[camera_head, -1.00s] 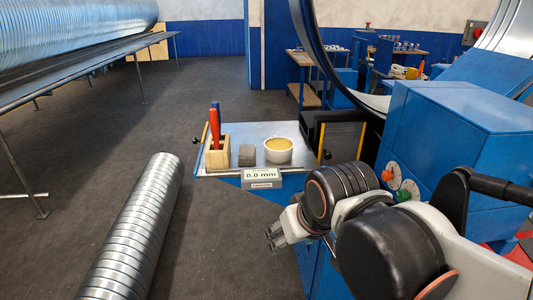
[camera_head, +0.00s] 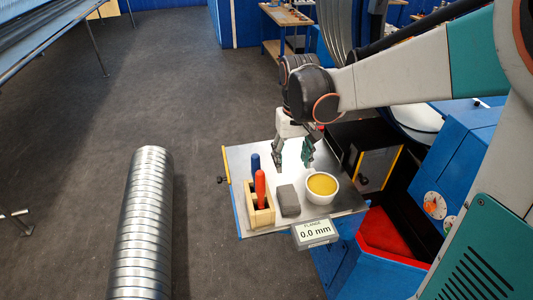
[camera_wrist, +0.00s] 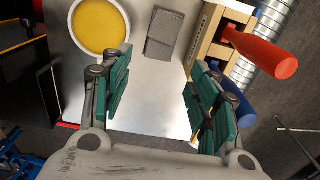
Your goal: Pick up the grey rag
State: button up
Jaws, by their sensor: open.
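The grey rag (camera_head: 288,200) is a small folded block lying on the metal tray table (camera_head: 238,160), between a wooden holder and a white bowl. It also shows in the wrist view (camera_wrist: 164,34), at the top middle, beyond my fingertips. My gripper (camera_head: 293,163) is open and empty, pointing down above the back part of the table, behind the rag. In the wrist view my gripper (camera_wrist: 158,95) has its two green finger pads wide apart, with bare metal between them. Nothing hides the rag.
A wooden holder (camera_head: 261,216) with red and blue handled tools stands left of the rag. The white bowl (camera_head: 320,197) of yellow stuff stands close on its right. A display reading 0.0 mm (camera_head: 314,232) sits at the front edge. A spiral duct (camera_head: 143,235) lies at left.

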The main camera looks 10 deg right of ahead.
aim_at(287, 193)
jog(key=f+b, duration=0.1)
jog(key=f, duration=1.2)
jog(key=shift+a+f, duration=0.2)
jog(key=c, duration=0.8)
